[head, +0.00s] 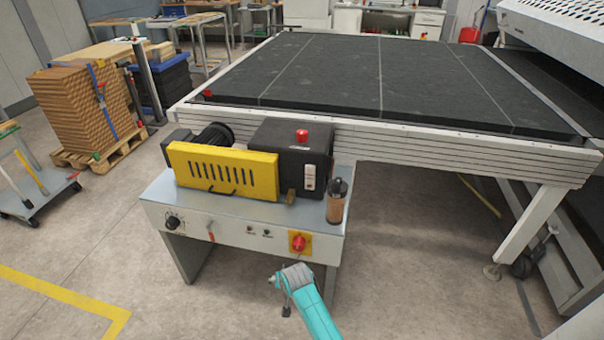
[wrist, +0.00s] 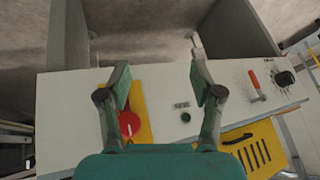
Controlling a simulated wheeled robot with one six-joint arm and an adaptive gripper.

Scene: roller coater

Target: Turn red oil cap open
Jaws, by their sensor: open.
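The red oil cap (head: 301,135) sits on top of the black pump housing (head: 272,150) on the grey cabinet (head: 180,207). It looks seated; I cannot tell how far it is turned. The cap does not show in the wrist view. My gripper (wrist: 159,88) is open and empty. In the head view, my gripper (head: 285,283) is low in front of the cabinet, well below and apart from the cap. In the wrist view it faces the cabinet's front panel, with a red rotary switch (wrist: 128,123) near the left finger.
A yellow guard (head: 225,170) stands left of the housing. An amber filter bowl (head: 336,205) with a black top stands at the right front corner. The panel bears a black knob (head: 172,223). The black conveyor bed (head: 350,75) lies behind. The floor at right front is clear.

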